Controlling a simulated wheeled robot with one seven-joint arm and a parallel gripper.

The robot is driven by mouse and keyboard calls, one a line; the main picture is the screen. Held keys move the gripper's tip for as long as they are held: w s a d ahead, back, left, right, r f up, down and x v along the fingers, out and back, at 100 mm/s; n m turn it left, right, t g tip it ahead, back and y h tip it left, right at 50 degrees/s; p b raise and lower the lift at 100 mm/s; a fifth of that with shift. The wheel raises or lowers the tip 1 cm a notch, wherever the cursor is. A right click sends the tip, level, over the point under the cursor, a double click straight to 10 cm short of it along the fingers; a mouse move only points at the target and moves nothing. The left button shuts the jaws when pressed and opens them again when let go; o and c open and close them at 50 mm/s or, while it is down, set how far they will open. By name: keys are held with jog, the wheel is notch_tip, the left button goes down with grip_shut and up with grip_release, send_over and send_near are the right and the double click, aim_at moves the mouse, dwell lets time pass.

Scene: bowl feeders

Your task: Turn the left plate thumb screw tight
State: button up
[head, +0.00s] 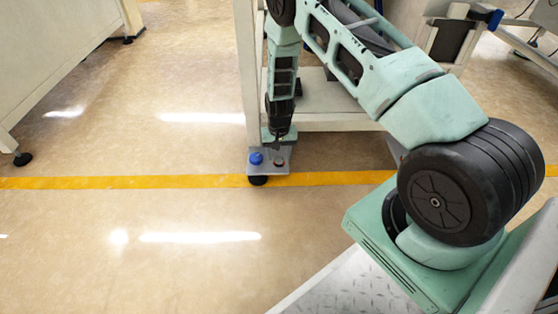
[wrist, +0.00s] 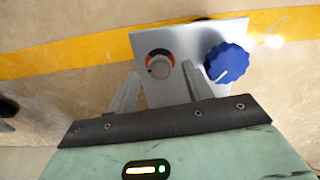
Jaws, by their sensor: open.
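A grey metal plate (wrist: 185,42) carries two round knobs. One is a blue scalloped thumb screw (wrist: 228,64) with a white pointer line; in the head view the blue thumb screw (head: 256,158) is the left one. My gripper (wrist: 163,74) is open and empty. Its fingers point toward the plate, with the dial in line with the gap between them. The blue thumb screw is outside the gap, beyond the right finger in the wrist view. In the head view my gripper (head: 278,142) is just above the plate.
The plate sticks out low beside a pale frame leg (head: 247,70) with a shelf (head: 325,105) to its right. A black foot (head: 258,181) is under the plate. A yellow floor line (head: 120,183) runs past. Open floor is left and in front.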

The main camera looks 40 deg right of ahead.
jog(key=shift+f, duration=0.5)
jog(key=c, duration=1)
jog(key=shift+o, duration=0.2)
